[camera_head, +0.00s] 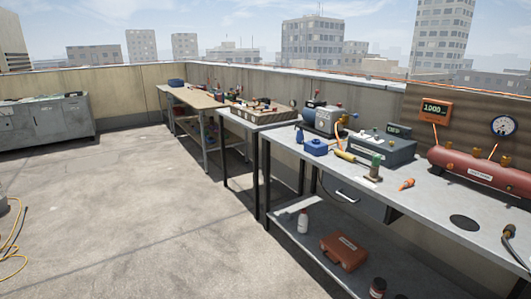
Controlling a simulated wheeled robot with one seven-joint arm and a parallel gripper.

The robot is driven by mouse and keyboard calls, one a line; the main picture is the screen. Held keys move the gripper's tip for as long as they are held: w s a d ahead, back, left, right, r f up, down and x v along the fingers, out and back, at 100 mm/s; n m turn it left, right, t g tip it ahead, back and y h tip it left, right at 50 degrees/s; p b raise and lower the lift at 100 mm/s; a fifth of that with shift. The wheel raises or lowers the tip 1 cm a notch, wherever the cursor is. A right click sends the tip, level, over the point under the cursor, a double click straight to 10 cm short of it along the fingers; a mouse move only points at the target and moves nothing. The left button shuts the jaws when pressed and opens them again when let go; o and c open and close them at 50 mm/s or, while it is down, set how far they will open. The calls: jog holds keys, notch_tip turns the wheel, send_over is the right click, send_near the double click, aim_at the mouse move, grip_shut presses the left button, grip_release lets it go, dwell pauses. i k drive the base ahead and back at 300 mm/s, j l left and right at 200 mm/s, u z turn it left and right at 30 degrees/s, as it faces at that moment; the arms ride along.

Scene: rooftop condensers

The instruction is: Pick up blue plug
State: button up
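No item is clearly recognisable as a blue plug at this size. Several blue things show on the benches. A squat blue block (316,147) with a small raised top sits on the near grey bench, towards its left end. A slim blue bottle-like item (300,135) stands upright just left of it. A blue box (176,82) rests on the far wooden-topped bench. I cannot tell whether any of these is the plug. My gripper is not in view.
The near bench (430,200) also holds a blue-grey pump (322,118), a grey unit (381,150), an orange-tipped item (406,184) and a red tank (485,172). An orange case (344,251) lies on its lower shelf. The concrete floor (120,200) left of the benches is mostly clear.

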aim_at(300, 138)
jog(key=i+u, duration=0.3)
jog(key=i, duration=1.5)
